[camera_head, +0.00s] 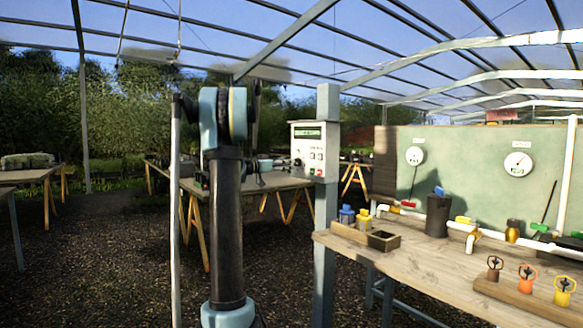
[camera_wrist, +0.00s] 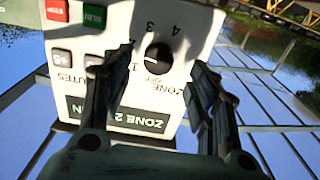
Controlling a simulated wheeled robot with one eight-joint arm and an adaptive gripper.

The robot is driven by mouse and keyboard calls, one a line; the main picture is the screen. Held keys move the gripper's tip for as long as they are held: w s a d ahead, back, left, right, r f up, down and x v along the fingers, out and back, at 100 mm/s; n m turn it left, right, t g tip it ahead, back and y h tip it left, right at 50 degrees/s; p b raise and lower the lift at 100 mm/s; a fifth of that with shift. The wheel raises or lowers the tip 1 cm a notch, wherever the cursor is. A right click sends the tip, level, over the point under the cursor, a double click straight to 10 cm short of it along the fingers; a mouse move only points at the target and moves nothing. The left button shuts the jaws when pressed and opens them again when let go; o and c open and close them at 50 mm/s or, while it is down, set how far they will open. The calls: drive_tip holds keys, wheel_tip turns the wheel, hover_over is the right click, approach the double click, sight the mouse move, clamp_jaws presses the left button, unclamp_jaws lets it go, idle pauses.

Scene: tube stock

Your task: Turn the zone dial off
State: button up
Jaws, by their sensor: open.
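The zone dial (camera_wrist: 159,57) is a round black knob with a pale mark, on the white face of the controller box (camera_wrist: 205,22). Numbers and a small label ring it; which setting the mark points to is hard to tell. The box also shows in the head view (camera_head: 328,146), mounted on a grey post. My gripper (camera_wrist: 164,64) is open, with one dark finger to each side of the dial in the wrist view; contact with it cannot be made out. In the head view my gripper (camera_head: 286,163) is at the box's front, where the dial is hard to make out.
The box has a display reading "ZONE 2" (camera_wrist: 135,119), a red button (camera_wrist: 57,10) and a green button (camera_wrist: 94,15) near the dial. A wooden bench (camera_head: 425,255) with pipes and valves stands at right. The post (camera_head: 326,240) rises beside it.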

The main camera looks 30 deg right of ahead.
sight(297, 162)
drive_tip(key=shift+w+d, duration=0.2)
drive_tip(key=shift+d, duration=2.15)
drive_tip(key=c, duration=1.1)
